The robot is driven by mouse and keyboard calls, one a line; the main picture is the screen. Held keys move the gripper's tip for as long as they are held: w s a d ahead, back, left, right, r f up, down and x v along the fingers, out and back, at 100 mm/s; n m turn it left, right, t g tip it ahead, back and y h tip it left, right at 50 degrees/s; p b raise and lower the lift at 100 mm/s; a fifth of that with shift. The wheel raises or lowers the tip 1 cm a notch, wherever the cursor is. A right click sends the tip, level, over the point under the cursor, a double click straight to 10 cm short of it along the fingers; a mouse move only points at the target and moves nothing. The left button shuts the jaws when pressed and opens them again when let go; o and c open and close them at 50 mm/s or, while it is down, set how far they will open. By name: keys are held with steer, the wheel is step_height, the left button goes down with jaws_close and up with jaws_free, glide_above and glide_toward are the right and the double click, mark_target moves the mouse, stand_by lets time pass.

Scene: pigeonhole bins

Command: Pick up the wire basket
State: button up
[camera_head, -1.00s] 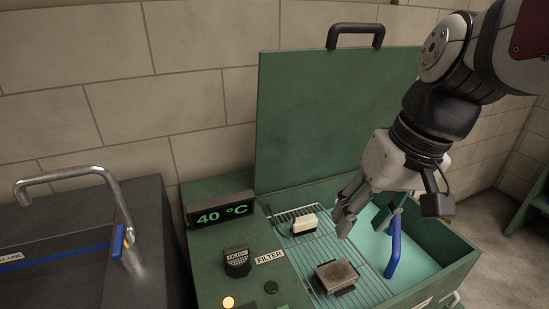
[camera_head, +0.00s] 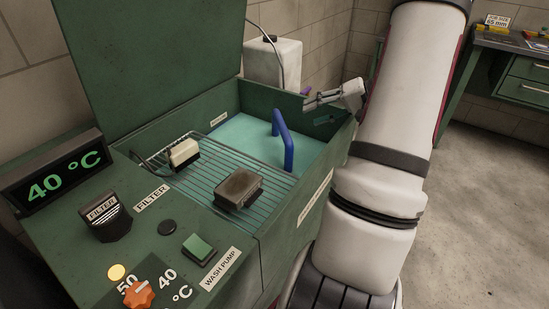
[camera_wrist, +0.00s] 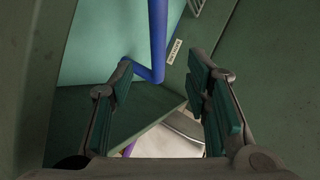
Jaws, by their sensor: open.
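The wire basket (camera_head: 216,172) is a flat grid of thin metal wires inside the green washer tank (camera_head: 314,190), with a wire loop standing up at its left end. A cream block (camera_head: 184,152) and a grey-brown block (camera_head: 239,187) sit on it. My gripper (camera_head: 318,99) is at the tank's far right corner, near rim height and apart from the basket, partly hidden behind my arm. In the wrist view my gripper (camera_wrist: 165,85) is open and empty, its two fingers spread above the tank's edge. A few wires show at that view's top.
A blue curved pipe (camera_head: 284,142) rises in the tank's right part, also in the wrist view (camera_wrist: 157,45). The raised green lid (camera_head: 150,60) stands behind. A white jug (camera_head: 272,62) is beyond the tank. Control panel at left; open floor at right.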

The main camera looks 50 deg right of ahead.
mark_target(282, 125)
steer(key=b+x, duration=0.2)
steer(key=x, duration=1)
steer(key=shift+d+f, duration=0.1)
steer(key=shift+d, duration=0.1)
jaws_close()
